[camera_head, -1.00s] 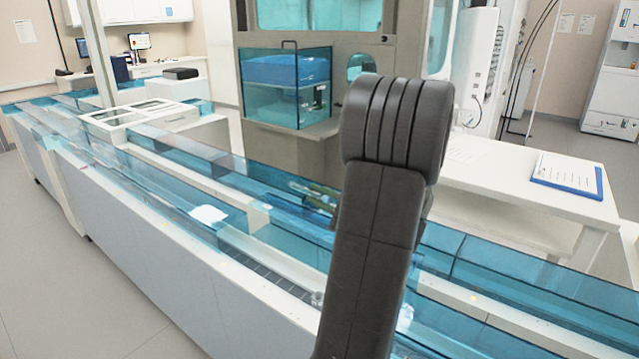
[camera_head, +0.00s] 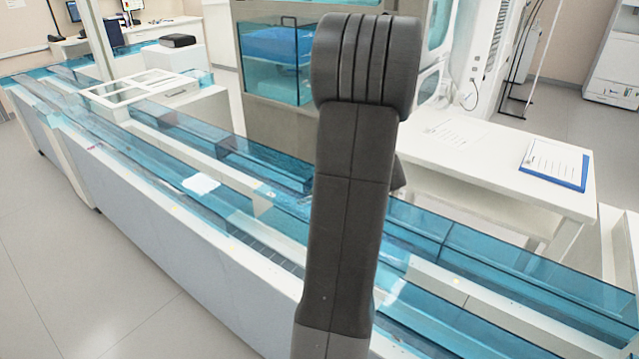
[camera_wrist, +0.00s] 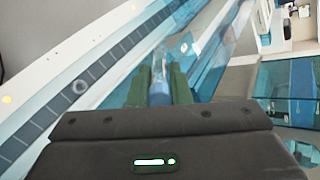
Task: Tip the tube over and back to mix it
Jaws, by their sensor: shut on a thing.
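My gripper (camera_wrist: 158,88) shows in the wrist view, with its two green fingers shut on a clear tube (camera_wrist: 159,66). The tube is see-through with a bluish lower part between the fingers. It points away from the gripper, above the track (camera_wrist: 95,68); its exact tilt is hard to tell. In the head view my dark arm stands in front and hides the gripper and the tube.
The track (camera_head: 225,215) with blue clear covers runs diagonally across the head view. A white table (camera_head: 450,150) with a blue clipboard (camera_head: 583,172) stands at the right. A clear-fronted cabinet (camera_head: 270,62) stands behind the track. The floor at the lower left is clear.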

